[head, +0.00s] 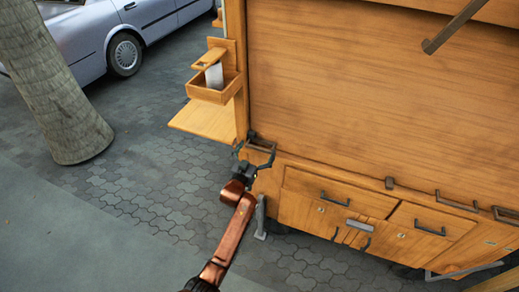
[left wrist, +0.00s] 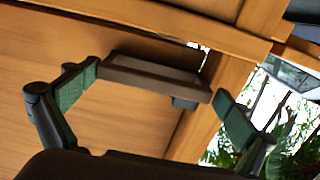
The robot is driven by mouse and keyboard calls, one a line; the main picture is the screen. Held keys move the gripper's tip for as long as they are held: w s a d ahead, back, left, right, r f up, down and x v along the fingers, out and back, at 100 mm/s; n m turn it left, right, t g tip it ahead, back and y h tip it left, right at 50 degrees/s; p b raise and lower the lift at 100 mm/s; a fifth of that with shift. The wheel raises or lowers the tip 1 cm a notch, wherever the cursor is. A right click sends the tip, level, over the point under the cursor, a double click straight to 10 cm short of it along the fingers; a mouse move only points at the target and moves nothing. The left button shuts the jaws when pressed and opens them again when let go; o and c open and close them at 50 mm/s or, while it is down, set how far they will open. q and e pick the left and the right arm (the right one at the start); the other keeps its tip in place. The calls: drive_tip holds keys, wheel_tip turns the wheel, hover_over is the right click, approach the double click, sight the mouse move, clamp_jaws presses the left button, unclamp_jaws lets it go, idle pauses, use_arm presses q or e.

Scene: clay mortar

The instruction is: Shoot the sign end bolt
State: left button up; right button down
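A dark grey bar (left wrist: 150,78) with a small block under its right end is fixed to the wooden cart; it may be the sign end bolt. In the head view, a small dark fitting (head: 251,135) shows at the lower left corner of the large wooden panel, partly behind my left gripper (head: 256,147). In the left wrist view, my left gripper (left wrist: 157,88) is open, its green-padded fingers on either side of the bar, with gaps visible. I cannot tell how far the bar is from the fingertips. My right gripper is in neither view.
The wooden cart (head: 380,90) fills the right, with drawers (head: 340,190), dark handles and several small brackets (head: 457,203) along its lower edge. A side shelf (head: 205,120) and box (head: 215,90) stick out left. A tree trunk (head: 50,90) and car (head: 120,35) stand beyond; paving between is clear.

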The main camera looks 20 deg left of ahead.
use_arm(q)
drive_tip(key=shift+s, duration=0.1)
drive_tip(key=s, duration=1.2)
drive_tip(key=shift+a, duration=0.2)
